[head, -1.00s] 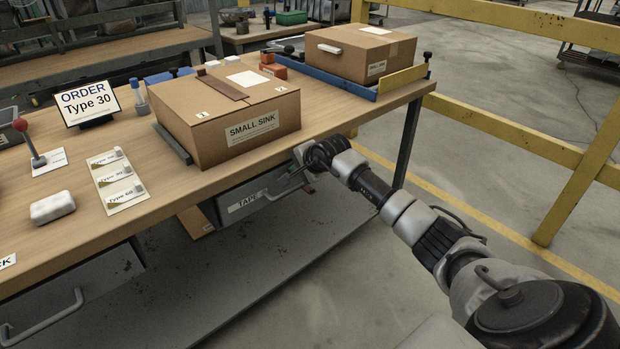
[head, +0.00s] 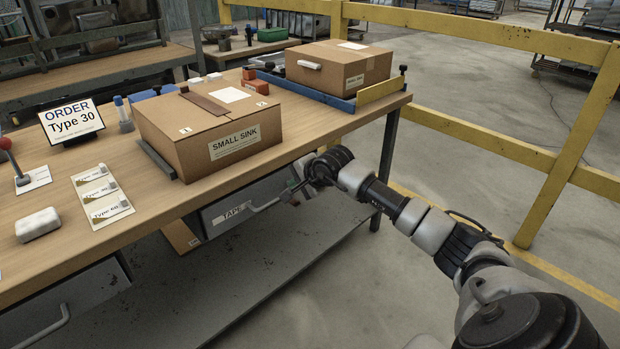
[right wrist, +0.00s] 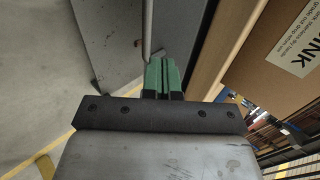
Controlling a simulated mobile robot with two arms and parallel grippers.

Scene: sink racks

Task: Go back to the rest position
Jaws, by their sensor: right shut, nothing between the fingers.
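My right gripper (head: 292,187) is low at the front edge of the workbench, near the handle of the drawer marked TAPE (head: 236,212). In the right wrist view its green fingers (right wrist: 162,76) are together with nothing between them. The drawer's front and handle (right wrist: 147,30) lie just beyond the fingertips there; I cannot tell whether they touch. The cardboard box marked SMALL SINK (head: 215,130) stands on the bench above and left of the gripper, and its side fills the upper right of the right wrist view (right wrist: 285,60). My left gripper is not in view.
A second box (head: 338,72) sits in a blue frame (head: 305,94) at the bench's far end. An order sign (head: 72,121), label cards (head: 103,196) and a white block (head: 38,224) are on the bench (head: 150,205). A yellow railing (head: 480,137) runs behind my right arm. Open floor lies at right.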

